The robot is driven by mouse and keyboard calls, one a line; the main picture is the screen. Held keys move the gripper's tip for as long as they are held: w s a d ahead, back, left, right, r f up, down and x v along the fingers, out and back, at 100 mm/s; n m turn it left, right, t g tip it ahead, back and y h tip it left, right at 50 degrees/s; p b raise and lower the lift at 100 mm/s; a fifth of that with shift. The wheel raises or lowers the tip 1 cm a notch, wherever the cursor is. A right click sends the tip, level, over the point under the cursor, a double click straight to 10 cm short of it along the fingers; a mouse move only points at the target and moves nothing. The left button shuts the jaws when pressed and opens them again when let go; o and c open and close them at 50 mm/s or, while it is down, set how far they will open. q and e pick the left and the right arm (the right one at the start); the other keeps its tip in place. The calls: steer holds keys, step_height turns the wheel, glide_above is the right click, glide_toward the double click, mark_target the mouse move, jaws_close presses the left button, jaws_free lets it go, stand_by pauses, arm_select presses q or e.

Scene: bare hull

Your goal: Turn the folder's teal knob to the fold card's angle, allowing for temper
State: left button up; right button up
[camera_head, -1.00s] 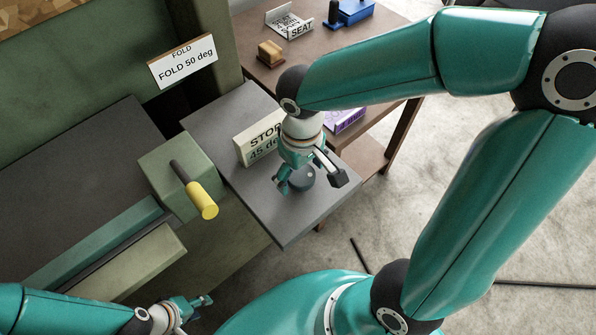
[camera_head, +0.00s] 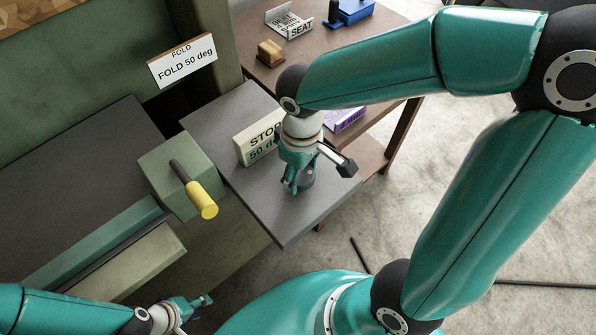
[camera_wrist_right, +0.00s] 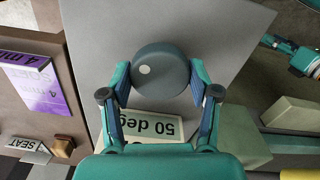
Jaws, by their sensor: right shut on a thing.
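The dark grey-teal knob (camera_head: 308,178) stands on a grey side plate and is partly hidden by my right gripper (camera_head: 299,180) in the head view. In the right wrist view the round knob (camera_wrist_right: 168,82) has a white dot left of centre. My right gripper (camera_wrist_right: 161,80) is shut on it, one finger on each side. The fold card (camera_head: 183,62) reads "FOLD 50 deg". The stop sign (camera_head: 252,144) beside the knob reads "STOP 50 deg", partly covered by my right gripper; its "50 deg" also shows upside down in the wrist view (camera_wrist_right: 153,126). My left gripper (camera_head: 202,304) is empty at the lower left, far from the knob.
A yellow-handled lever (camera_head: 202,199) sticks out of a green block left of the plate (camera_head: 220,115). A brown table (camera_head: 384,30) behind holds a SEAT card (camera_head: 290,22), a wooden block (camera_head: 270,52), a blue object (camera_head: 352,11) and a purple-marked item (camera_head: 348,120).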

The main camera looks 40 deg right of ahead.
steer(key=o, duration=1.1)
steer(key=shift+o, duration=0.2)
steer(key=shift+r, duration=0.55)
step_height(320, 180, up, 11)
steer(key=shift+f, duration=0.1)
